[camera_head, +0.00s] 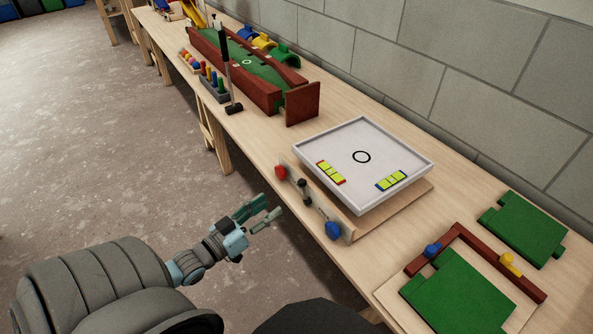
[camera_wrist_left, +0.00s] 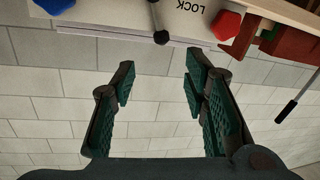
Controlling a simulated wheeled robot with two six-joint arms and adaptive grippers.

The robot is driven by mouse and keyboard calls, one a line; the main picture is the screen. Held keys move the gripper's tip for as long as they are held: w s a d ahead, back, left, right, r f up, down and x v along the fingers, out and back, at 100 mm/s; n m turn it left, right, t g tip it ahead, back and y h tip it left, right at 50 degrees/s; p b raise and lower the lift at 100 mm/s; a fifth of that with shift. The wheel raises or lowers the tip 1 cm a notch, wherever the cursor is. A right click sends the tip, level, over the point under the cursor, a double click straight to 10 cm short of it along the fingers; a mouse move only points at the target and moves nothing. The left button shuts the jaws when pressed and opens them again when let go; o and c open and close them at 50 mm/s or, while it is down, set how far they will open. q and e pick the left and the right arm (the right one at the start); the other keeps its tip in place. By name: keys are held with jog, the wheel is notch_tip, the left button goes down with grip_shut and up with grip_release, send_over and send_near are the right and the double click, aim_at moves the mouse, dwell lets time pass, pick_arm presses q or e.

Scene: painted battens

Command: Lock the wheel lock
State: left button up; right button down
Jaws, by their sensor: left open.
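A panel (camera_head: 308,200) on the table's front edge, below a white tilting tray (camera_head: 365,150), carries a red knob (camera_head: 281,172), a black lever (camera_head: 304,186) and a blue knob (camera_head: 333,230). In the left wrist view, the lever's round black end (camera_wrist_left: 160,37) hangs between the blue knob (camera_wrist_left: 53,5) and red knob (camera_wrist_left: 228,22). An upside-down LOCK label (camera_wrist_left: 190,5) is beside the lever. My left gripper (camera_head: 267,212) is open and empty, apart from the panel on its aisle side. Its spread fingers (camera_wrist_left: 160,75) are in line with the lever end. My right gripper does not show.
Green puzzle-like boards (camera_head: 460,297) and a brown rail (camera_head: 480,245) are at the right. The floor (camera_head: 110,150) beside the table is clear.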

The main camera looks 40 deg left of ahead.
aim_at(299, 185)
pick_arm(q)
jog(key=w+b, duration=0.2)
jog(key=w, duration=0.1)
jog(key=w+b, duration=0.2)
jog(key=w, duration=0.2)
jog(key=w+d+b, duration=0.1)
jog(key=w+b, duration=0.1)
jog(key=w, duration=0.2)
jog(key=shift+f, duration=0.2)
jog(key=shift+r, duration=0.1)
jog(key=c, duration=0.8)
grip_shut()
jog(key=shift+a+n, duration=0.15)
jog(key=shift+n, duration=0.15)
jog(key=shift+w+a+f+n+g+b, duration=0.25)
jog(key=shift+a+f+n+b, duration=0.2)
jog(key=shift+n, duration=0.45)
jog(key=shift+r, duration=0.15)
jog(key=o, duration=0.8)
grip_release()
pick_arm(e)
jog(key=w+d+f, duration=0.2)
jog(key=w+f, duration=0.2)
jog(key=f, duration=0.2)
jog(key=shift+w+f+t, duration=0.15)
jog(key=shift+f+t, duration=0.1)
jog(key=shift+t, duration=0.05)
